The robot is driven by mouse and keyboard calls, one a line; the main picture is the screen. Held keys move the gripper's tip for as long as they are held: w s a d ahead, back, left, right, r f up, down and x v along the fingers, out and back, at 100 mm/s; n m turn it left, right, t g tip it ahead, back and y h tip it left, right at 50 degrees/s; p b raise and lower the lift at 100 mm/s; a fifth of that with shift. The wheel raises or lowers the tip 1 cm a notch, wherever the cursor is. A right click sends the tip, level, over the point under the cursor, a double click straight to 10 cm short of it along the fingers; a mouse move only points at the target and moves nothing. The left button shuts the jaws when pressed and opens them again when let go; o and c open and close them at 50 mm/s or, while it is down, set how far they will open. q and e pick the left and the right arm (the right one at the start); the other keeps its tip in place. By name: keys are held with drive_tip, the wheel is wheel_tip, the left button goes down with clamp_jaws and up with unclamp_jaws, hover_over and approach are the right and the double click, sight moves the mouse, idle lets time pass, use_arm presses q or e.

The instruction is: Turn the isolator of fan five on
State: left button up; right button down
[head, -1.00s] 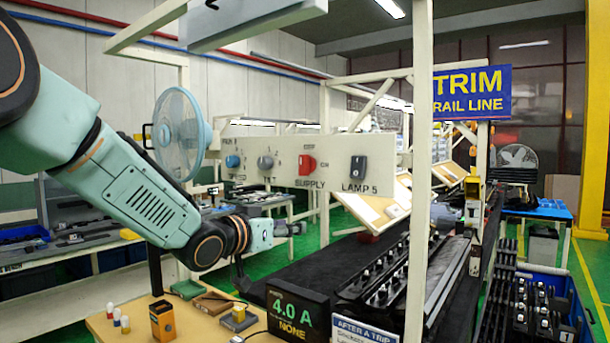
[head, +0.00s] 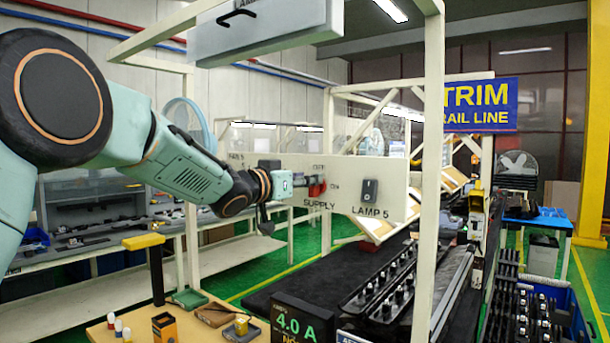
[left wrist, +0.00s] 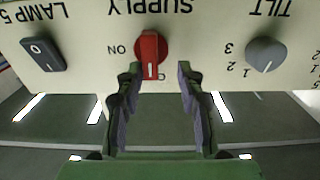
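The red isolator knob (head: 316,187), labelled SUPPLY, sits on the cream panel (head: 395,185). It also shows in the left wrist view (left wrist: 151,48), upside down. Its white mark points down in that picture, at a partly hidden word starting with O; ON is to its left. My left gripper (left wrist: 160,76) is open, its two fingers on either side of the knob's lower part. The left finger is near the knob and a gap shows at the right one; contact is unclear. In the head view my left gripper (head: 302,187) is at the knob. My right gripper is not in view.
The black LAMP 5 rocker (left wrist: 43,53) and grey TILT knob (left wrist: 266,54) flank the isolator. The blue fan (head: 184,118) is partly behind my left arm. A frame post (head: 432,170) stands right of the panel. A grey box (head: 255,30) hangs above.

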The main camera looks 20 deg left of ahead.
use_arm(q)
drive_tip(key=shift+w+d+r, duration=0.1)
drive_tip(key=shift+w+d, duration=0.05)
drive_tip(key=shift+d, duration=0.35)
drive_tip(key=shift+w+d+r, duration=0.1)
drive_tip(key=shift+d, duration=0.4)
drive_tip(key=shift+a+f, duration=0.2)
drive_tip(key=shift+a, duration=0.45)
drive_tip(key=c, duration=0.4)
drive_tip(key=shift+s+d+r, duration=0.1)
drive_tip(key=shift+d+r, duration=0.05)
drive_tip(key=shift+d, duration=0.25)
clamp_jaws()
drive_tip(key=shift+a, duration=0.15)
